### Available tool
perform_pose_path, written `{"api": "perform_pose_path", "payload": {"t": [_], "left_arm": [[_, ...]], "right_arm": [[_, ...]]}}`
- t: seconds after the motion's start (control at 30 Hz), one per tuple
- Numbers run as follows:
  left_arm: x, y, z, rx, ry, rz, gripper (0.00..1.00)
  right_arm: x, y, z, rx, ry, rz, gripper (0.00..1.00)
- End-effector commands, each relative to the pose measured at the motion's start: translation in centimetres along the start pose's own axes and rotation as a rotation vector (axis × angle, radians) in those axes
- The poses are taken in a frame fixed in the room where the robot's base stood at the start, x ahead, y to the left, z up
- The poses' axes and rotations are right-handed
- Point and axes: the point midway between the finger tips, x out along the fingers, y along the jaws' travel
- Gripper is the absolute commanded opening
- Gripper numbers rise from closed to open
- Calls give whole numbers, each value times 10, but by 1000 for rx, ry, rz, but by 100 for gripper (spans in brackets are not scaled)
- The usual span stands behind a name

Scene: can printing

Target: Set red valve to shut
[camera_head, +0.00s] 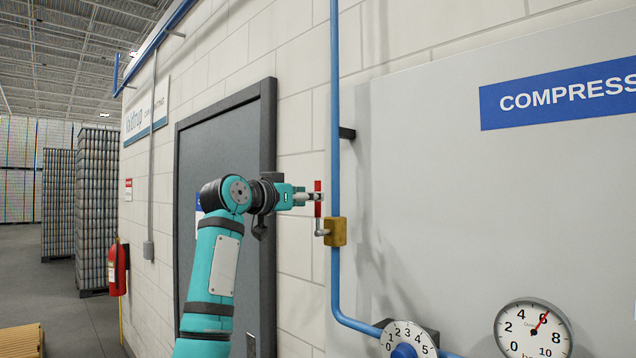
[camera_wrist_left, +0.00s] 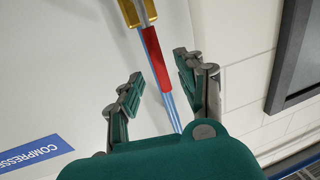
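The red valve handle (camera_head: 318,190) stands upright in the head view, roughly in line with the blue pipe and above the brass valve body (camera_head: 335,232). In the left wrist view the red handle (camera_wrist_left: 155,58) runs down from the brass body (camera_wrist_left: 137,12) along the pipe. My left gripper (camera_head: 312,197) is at the handle. In the wrist view its fingers (camera_wrist_left: 159,69) are apart, one on each side of the handle's free end, with gaps visible. Whether they touch it in the head view I cannot tell. My right gripper is not in view.
The blue pipe (camera_head: 335,110) runs down the wall and bends right to a numbered dial with a blue knob (camera_head: 404,351). A pressure gauge (camera_head: 533,330) and a blue sign (camera_head: 560,92) are on the right. A grey door (camera_head: 225,150) is behind my arm, with a fire extinguisher (camera_head: 117,270) left.

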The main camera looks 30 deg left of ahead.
Motion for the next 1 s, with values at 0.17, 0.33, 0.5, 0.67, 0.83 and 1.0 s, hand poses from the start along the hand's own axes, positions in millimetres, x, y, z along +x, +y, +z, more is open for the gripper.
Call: {"api": "perform_pose_path", "payload": {"t": [0.17,0.33,0.5,0.67,0.83,1.0], "left_arm": [[30,0,-4,-2,-2,2,38],[43,0,-2,-1,1,0,38],[46,0,0,0,0,-1,38],[45,0,0,0,1,0,37],[45,0,0,0,1,0,15],[45,0,0,0,1,0,0]], "right_arm": [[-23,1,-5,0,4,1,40],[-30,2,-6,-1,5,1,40],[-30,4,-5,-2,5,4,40],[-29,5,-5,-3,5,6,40],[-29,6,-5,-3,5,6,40],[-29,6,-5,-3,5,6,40]]}}
